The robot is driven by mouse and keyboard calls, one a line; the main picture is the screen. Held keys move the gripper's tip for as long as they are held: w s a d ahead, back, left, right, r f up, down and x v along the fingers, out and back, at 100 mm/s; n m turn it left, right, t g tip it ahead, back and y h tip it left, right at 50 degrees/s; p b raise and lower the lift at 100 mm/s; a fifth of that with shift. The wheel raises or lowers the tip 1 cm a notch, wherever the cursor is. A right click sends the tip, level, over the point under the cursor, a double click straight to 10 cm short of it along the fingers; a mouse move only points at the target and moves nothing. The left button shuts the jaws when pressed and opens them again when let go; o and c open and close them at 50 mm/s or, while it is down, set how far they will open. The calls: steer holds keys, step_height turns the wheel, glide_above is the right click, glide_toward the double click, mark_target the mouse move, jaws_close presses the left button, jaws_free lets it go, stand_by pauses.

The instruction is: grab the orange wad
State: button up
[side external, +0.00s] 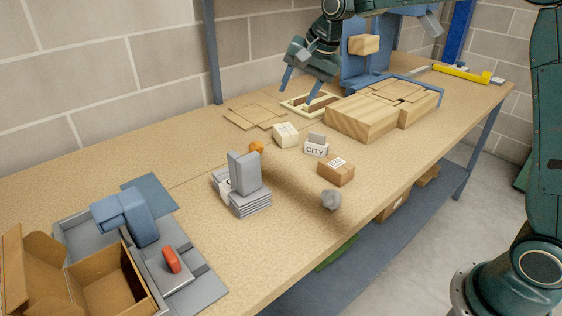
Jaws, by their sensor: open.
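The orange wad (257,147) is a small crumpled lump on the tan bench top, partly hidden behind a stack of grey items. A grey crumpled wad (331,200) lies apart from it, near the bench's front edge. My gripper (297,92) is open and empty, with its two blue fingers pointing down. It is at the back of the bench, above and to the right of the orange wad, near a shallow tray. It touches neither wad.
Grey stack (245,188) stands just in front of the orange wad. A cream box (286,135), CITY card holder (316,147) and brown box (336,172) lie to its right. Wooden blocks (362,120) stand further right. An open carton (108,285) is front left. The left bench middle is clear.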

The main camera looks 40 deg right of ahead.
steer(key=w+f+m, duration=0.4)
steer(key=w+f, duration=0.5)
steer(key=w, duration=0.1)
glide_toward(258, 142)
steer(key=shift+x, duration=2.4)
steer(key=shift+x, duration=2.6)
steer(key=shift+s+a, duration=0.1)
steer(key=shift+s, duration=0.05)
steer(key=c, duration=0.7)
steer(key=shift+r, duration=0.1)
steer(key=shift+c, duration=0.2)
step_height(258, 142, up, 20)
